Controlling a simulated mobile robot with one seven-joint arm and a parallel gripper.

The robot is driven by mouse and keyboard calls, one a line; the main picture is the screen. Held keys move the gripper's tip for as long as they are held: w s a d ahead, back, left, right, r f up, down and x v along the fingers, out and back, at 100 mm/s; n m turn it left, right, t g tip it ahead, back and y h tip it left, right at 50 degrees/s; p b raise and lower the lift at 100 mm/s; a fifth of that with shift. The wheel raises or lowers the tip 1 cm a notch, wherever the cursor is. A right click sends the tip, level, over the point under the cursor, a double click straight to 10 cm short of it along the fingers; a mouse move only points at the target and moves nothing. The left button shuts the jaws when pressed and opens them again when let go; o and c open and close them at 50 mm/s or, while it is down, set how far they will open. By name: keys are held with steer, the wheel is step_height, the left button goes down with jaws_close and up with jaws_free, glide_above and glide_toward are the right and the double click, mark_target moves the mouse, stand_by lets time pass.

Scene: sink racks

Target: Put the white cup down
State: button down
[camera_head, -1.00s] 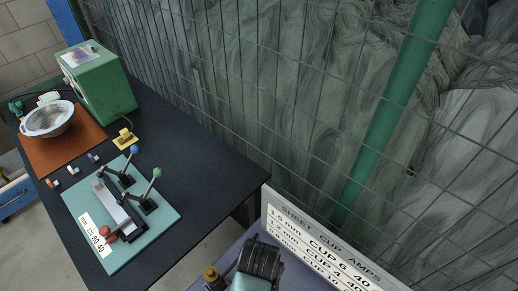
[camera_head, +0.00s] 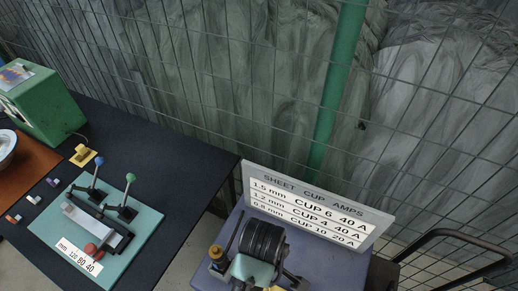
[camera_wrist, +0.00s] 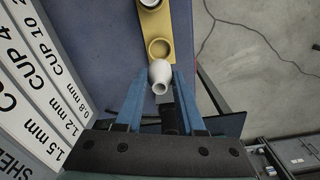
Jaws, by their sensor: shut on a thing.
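The white cup (camera_wrist: 160,73) is a small, pale, rounded piece with an open end toward the camera. In the wrist view it sits between the tips of the blue fingers of my gripper (camera_wrist: 161,84), which are shut on it. A yellow rack (camera_wrist: 176,18) lies just beyond the cup, with a round ring-like socket (camera_wrist: 159,48) directly past it and another round piece (camera_wrist: 150,3) at the top edge. I cannot tell whether the cup touches the rack. I cannot make out the cup in the head view.
A "SHEET CUP AMPS" sign (camera_head: 315,211) stands at the back of the purple surface (camera_head: 345,268); it is close at left in the wrist view (camera_wrist: 40,75). A black coiled part (camera_head: 262,240) stands in front of it. The teal fixture board (camera_head: 120,215) lies on the dark bench at left.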

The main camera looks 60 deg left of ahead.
step_height(320, 180, down, 10)
steer(key=shift+p, duration=0.65)
steer(key=shift+f, duration=0.15)
steer(key=c, duration=0.5)
jaws_free()
